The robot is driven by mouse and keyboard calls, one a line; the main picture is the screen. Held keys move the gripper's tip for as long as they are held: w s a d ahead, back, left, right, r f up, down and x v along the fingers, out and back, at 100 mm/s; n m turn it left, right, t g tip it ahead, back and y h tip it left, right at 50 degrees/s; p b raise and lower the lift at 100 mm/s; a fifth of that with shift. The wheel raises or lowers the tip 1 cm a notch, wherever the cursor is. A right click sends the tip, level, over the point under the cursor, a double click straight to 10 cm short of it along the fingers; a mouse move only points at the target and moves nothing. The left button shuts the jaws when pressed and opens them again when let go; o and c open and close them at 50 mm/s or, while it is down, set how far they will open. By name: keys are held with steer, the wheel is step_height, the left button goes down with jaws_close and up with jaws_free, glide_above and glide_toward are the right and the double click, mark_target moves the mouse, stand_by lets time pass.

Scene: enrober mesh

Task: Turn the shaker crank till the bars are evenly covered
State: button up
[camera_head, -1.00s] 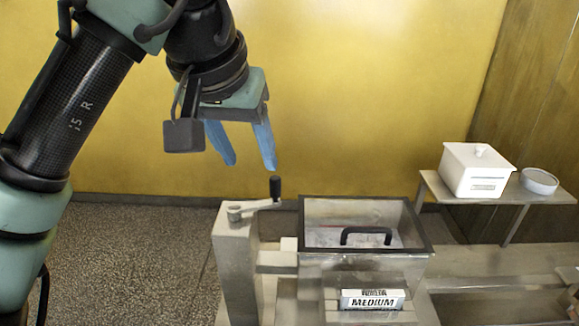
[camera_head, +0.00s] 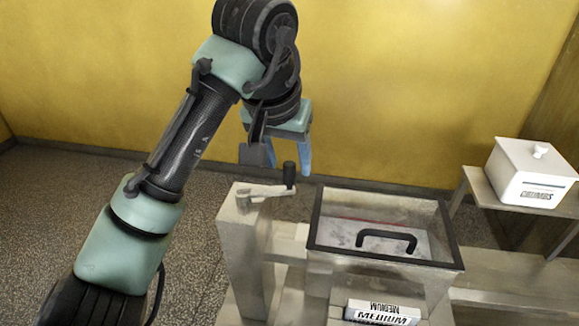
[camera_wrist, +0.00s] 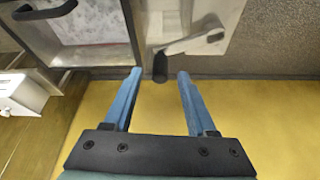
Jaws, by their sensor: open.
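The shaker crank (camera_head: 266,190) is a grey arm with an upright black handle on top of a metal post. It also shows in the wrist view (camera_wrist: 193,43), its black handle lying between and just beyond my fingertips. My gripper (camera_head: 290,172) is open and empty, its blue fingers around or right behind the handle in the head view; I cannot tell if they touch it. A pale, whitish surface shows under the lid; the bars cannot be made out.
A block reading MEDIUM (camera_head: 382,312) sits at the front of the box. A white lidded container (camera_head: 525,180) stands on a side shelf (camera_head: 478,185) at the right. A yellow wall (camera_head: 400,80) is behind; speckled floor is open at the left.

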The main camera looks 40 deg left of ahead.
steer(key=shift+p+x, duration=0.35)
steer(key=shift+x, duration=1.15)
steer(key=shift+c, duration=0.4)
jaws_close()
steer(key=shift+w+r, duration=0.1)
